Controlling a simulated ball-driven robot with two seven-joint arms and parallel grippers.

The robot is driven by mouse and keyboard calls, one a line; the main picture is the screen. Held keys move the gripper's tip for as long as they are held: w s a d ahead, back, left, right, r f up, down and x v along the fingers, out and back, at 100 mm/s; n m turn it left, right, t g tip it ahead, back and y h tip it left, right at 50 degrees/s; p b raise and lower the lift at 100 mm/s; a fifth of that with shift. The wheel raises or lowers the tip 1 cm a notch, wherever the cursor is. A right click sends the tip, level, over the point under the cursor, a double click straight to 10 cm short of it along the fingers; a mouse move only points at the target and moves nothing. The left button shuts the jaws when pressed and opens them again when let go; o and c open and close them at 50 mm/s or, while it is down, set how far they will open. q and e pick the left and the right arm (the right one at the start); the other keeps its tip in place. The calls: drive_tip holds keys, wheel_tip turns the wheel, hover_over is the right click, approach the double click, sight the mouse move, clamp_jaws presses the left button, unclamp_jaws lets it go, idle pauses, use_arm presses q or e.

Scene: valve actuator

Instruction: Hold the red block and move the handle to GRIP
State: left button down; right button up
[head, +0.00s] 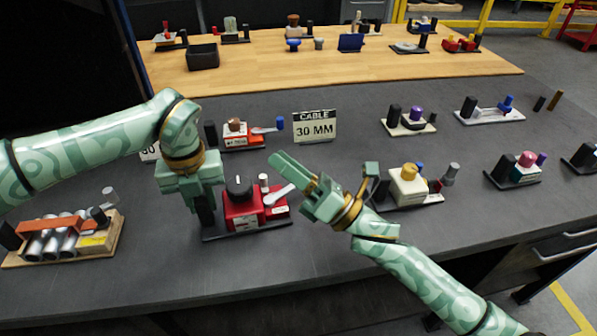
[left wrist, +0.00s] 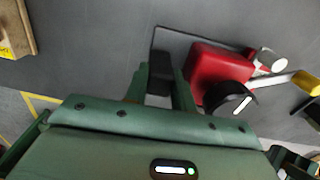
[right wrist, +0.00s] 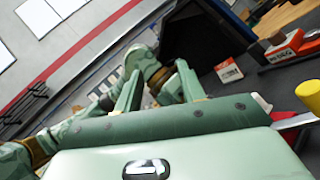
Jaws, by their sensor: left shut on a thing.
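The red block (head: 240,208), with a black knob on top, sits on a dark base plate on the grey bench. It also shows in the left wrist view (left wrist: 208,68). A black post (left wrist: 160,72) stands at the left end of the same plate. My left gripper (head: 205,205) points down and is shut on this black post, beside the red block. A pale handle (head: 279,196) slants up from the block's right side. My right gripper (head: 294,172) is open and empty, above and right of the block, apart from the handle. Any GRIP marking is too small to read.
A sign reading CABLE 30 MM (head: 315,127) stands behind. A smaller red device (head: 241,141) is behind the block. A cream block with a yellow knob (head: 408,187) stands right of it. A wooden tray with metal cylinders (head: 113,238) lies left. The bench in front is clear.

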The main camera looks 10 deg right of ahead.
drive_tip(key=d+f+n+h, duration=0.1)
drive_tip(key=d+f+n, duration=0.1)
drive_tip(key=d+f, duration=0.1)
drive_tip(key=d+f+n+g+h, duration=0.1)
drive_tip(key=d+f+n+h, duration=0.1)
drive_tip(key=d+f, duration=0.2)
drive_tip(key=w+d+f+n+g+h, duration=0.1)
drive_tip(key=d+f+n+h, duration=0.1)
drive_tip(key=d+f, duration=0.2)
drive_tip(key=shift+d+n, duration=0.35)
drive_tip(key=shift+n, duration=0.05)
drive_tip(key=shift+w+d+f, duration=0.1)
drive_tip(key=shift+w+f, duration=0.05)
drive_tip(key=shift+w, duration=0.05)
drive_tip(key=x, duration=1.1)
drive_tip(key=shift+w+f, duration=0.2)
drive_tip(key=shift+f, duration=0.05)
clamp_jaws()
